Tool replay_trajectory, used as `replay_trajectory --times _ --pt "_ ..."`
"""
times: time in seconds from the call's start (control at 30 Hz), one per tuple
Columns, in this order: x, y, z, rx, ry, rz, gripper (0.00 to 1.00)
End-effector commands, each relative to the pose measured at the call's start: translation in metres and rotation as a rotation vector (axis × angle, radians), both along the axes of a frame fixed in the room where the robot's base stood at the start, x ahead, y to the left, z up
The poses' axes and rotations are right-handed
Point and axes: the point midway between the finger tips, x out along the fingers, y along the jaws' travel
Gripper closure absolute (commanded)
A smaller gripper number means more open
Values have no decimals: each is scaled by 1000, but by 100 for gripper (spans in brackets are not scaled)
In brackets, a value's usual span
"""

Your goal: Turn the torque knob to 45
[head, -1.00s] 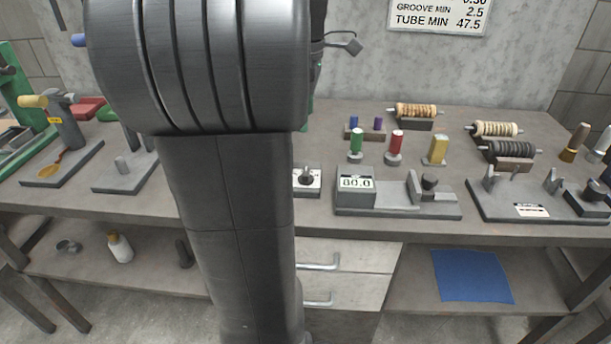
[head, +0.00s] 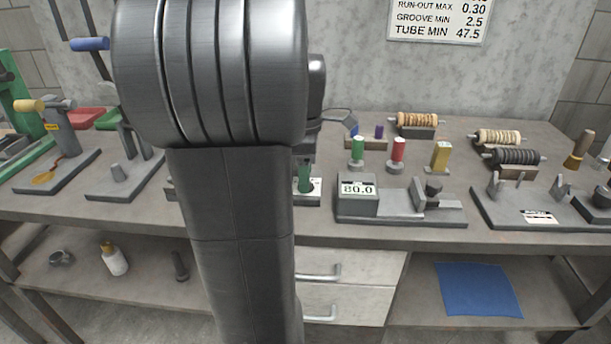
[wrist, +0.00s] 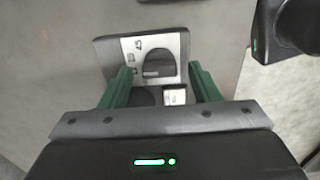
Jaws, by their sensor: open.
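The torque knob (wrist: 156,62) is a dark round knob on a pale, marked plate (wrist: 133,50) on a grey base. In the wrist view a light bar crosses the knob's near part. My gripper (wrist: 160,74) is open, with one green finger to the left of the knob and one to the right. I see gaps between the fingers and the knob and cannot tell their exact height. In the head view a green finger (head: 305,176) hides the knob, and only part of the pale plate (head: 316,196) shows. The numbers on the plate are too small to read.
Right of the plate stands a gauge with a display reading 80.0 (head: 358,190). Green (head: 358,149), red (head: 398,150) and yellow (head: 440,154) pieces stand behind it. My arm hides the bench's middle left. A wall sign (head: 440,20) lists limits.

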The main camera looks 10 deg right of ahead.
Motion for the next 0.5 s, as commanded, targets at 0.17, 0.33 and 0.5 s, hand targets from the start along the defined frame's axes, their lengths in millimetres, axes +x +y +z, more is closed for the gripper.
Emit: replay_trajectory --times 0.17,0.33,0.5 --pt "0 0 -4 0 -1 0 44" --pt "0 0 -4 0 -1 0 44" --pt "0 0 -4 0 0 0 77"
